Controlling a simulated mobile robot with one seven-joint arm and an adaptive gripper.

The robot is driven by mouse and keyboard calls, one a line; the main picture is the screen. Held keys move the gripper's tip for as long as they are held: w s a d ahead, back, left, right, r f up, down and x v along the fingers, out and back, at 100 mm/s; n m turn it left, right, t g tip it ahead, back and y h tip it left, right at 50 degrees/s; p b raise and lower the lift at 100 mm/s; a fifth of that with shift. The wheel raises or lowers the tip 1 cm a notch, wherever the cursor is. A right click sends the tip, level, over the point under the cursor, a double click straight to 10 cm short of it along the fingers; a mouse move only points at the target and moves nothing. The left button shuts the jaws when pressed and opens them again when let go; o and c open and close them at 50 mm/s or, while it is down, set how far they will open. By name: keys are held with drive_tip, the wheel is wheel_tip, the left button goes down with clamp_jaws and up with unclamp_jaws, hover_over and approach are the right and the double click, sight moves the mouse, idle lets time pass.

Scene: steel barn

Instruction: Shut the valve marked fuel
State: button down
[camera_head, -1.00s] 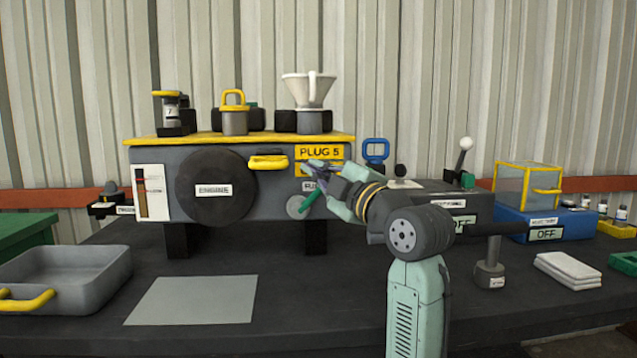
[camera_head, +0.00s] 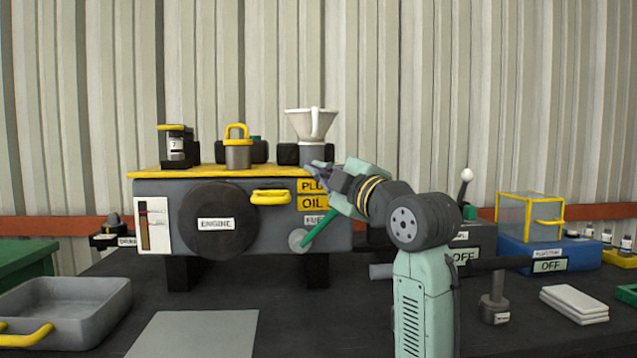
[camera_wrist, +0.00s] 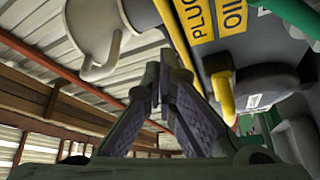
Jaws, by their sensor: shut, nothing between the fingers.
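The fuel valve shows in the head view as a round grey hub (camera_head: 298,240) with a green lever (camera_head: 322,226) slanting up to the right. The FUEL label (camera_head: 316,219) is partly covered by the lever and my arm. In the wrist view, a green bar at the upper right (camera_wrist: 292,12) looks like this lever. My gripper (camera_head: 316,172) is shut and empty, above the valve in front of the engine's upper right corner, apart from the lever in the head view. Its fingers meet in the wrist view (camera_wrist: 160,78). The lever's upper end is close to my wrist.
The grey engine box (camera_head: 160,198) has a yellow handle (camera_head: 270,197) and an OIL label (camera_head: 312,202). A white funnel (camera_head: 305,122) stands on top, close to my fingertips. A grey tray (camera_head: 90,305) is at left, white cloths (camera_head: 574,302) at right.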

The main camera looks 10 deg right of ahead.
sight(316, 229)
drive_tip(key=s+f+m+t+h+p, duration=0.1)
drive_tip(key=s+f+m+h+p, duration=0.5)
drive_tip(key=s+f+m+p, duration=0.2)
drive_tip(key=shift+s+f+m+h+p, duration=0.3)
drive_tip(key=shift+s+f+h+p, duration=0.15)
drive_tip(key=shift+p, duration=0.35)
drive_tip(key=w+a+r+p, duration=0.1)
drive_tip(key=w+p, duration=0.2)
drive_tip(key=w, duration=0.7)
